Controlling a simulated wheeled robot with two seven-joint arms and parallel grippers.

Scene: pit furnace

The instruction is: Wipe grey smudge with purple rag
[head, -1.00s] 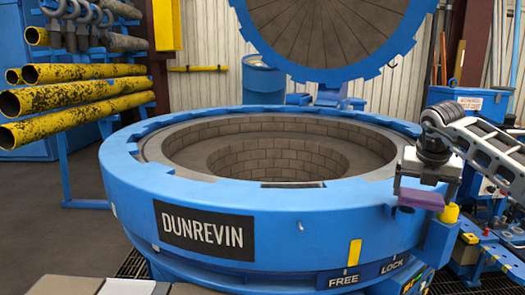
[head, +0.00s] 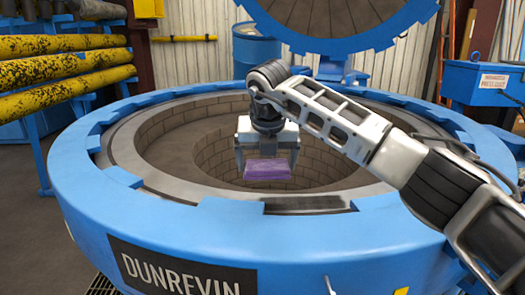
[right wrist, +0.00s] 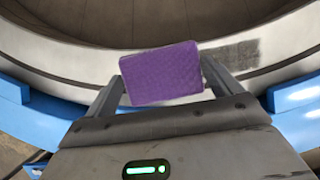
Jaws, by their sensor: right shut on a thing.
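The purple rag (head: 267,170) is a flat folded block held between the fingers of my right gripper (head: 267,160). In the head view it shows in front of the brick pit, just left of and above the grey smudge (head: 306,204) on the front of the furnace's inner rim. In the right wrist view the rag (right wrist: 163,74) is gripped between both fingers, and part of the smudge (right wrist: 232,55) shows as a dark patch to its right. The rag may hide some of the smudge there. I cannot tell whether the rag touches the rim. My left gripper is out of view.
The blue furnace ring (head: 330,235) with raised blocks surrounds the pit. The round lid (head: 340,15) stands open behind it. Yellow pipes (head: 50,70) are racked at left. A blue drum (head: 257,50) and a blue cabinet (head: 487,85) stand behind.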

